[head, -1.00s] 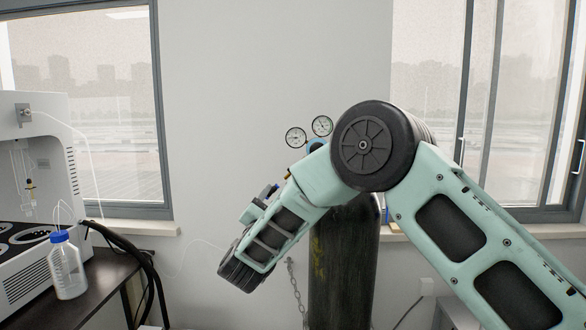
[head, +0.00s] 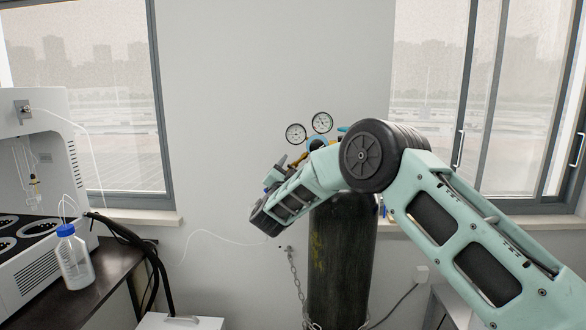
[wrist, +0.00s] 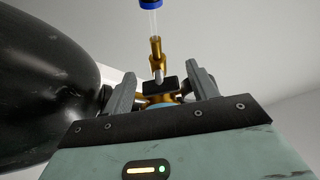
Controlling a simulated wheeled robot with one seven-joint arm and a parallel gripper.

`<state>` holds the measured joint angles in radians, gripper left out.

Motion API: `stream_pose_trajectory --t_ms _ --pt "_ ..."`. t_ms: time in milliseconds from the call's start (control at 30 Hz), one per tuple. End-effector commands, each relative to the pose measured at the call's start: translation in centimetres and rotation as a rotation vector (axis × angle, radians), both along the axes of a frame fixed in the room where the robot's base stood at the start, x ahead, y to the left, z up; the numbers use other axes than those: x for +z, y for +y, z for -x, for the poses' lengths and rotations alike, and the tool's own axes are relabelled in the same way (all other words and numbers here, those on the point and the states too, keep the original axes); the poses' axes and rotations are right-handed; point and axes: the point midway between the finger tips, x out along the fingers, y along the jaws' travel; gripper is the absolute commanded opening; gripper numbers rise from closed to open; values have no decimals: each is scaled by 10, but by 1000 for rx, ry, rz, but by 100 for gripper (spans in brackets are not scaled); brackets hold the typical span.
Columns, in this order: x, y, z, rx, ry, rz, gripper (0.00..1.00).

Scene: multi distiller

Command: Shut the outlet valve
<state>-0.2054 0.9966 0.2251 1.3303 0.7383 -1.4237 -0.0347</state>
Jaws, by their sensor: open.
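The outlet valve shows in the wrist view as a black handle (wrist: 161,90) on a brass fitting (wrist: 156,54). A clear tube (wrist: 151,22) with a blue end runs up from the fitting. My gripper (wrist: 163,86) is open, with one grey finger on each side of the black handle. I cannot tell whether either finger touches it. In the head view my arm hides most of the valve area. The regulator's two round gauges (head: 321,122) show above my arm, on top of the dark gas cylinder (head: 340,262).
The cylinder's dark side (wrist: 40,85) fills the left of the wrist view, close to my gripper. A chain (head: 297,285) hangs beside the cylinder. A table at left bears a white machine (head: 30,150) and a blue-capped bottle (head: 75,260). Windows are behind.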

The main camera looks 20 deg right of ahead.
Motion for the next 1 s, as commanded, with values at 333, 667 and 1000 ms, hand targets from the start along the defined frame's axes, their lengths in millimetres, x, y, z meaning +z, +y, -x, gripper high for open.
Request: stream_pose_trajectory --t_ms 333,667,1000 --pt "0 0 0 0 0 0 13" --pt "-5 0 0 -1 -14 -38 14" --pt "-3 0 0 0 -48 -146 14"
